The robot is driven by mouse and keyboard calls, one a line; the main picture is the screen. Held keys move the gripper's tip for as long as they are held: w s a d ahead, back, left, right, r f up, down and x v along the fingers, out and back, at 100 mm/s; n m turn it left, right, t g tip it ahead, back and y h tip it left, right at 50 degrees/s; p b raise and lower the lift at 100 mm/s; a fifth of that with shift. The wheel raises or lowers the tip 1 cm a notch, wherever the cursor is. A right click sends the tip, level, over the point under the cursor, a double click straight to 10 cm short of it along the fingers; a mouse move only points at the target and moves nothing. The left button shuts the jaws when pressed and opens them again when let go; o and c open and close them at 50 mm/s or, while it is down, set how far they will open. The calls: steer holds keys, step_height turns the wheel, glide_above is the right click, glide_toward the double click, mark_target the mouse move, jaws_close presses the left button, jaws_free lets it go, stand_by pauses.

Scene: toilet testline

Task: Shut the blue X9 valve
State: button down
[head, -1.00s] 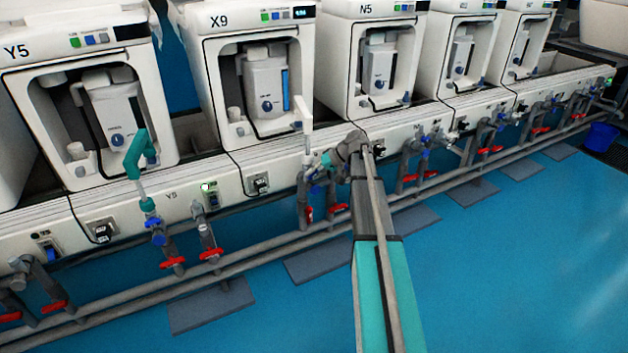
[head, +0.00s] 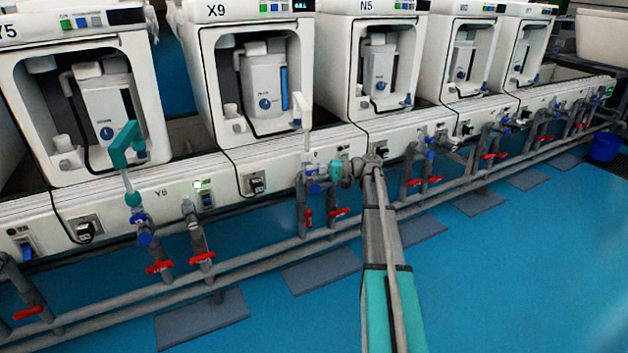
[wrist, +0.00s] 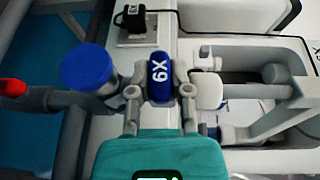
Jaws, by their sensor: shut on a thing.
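The blue X9 valve handle (wrist: 161,80) shows in the wrist view between the two grey fingers of my gripper (wrist: 160,93). In the head view my gripper (head: 334,171) is at the pipes in front of the X9 unit (head: 216,40). My gripper and arm partly hide the valve there, so its angle cannot be told from that view.
A round blue knob (wrist: 87,67) is close beside the left finger in the wrist view. Red-handled valves (head: 340,211) sit on the pipes below my gripper. A white upright piece (head: 303,108) rises near it. The blue floor (head: 480,270) in front is clear.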

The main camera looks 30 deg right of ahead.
steer(key=shift+t+y+b, duration=0.3)
steer(key=shift+b, duration=0.05)
stand_by(0.3)
steer(key=c, duration=0.6)
jaws_free()
steer(key=shift+o, duration=0.2)
steer(key=shift+d, duration=0.15)
steer(key=v, duration=1.1)
steer(key=shift+d, duration=0.3)
steer(key=shift+s, duration=0.1)
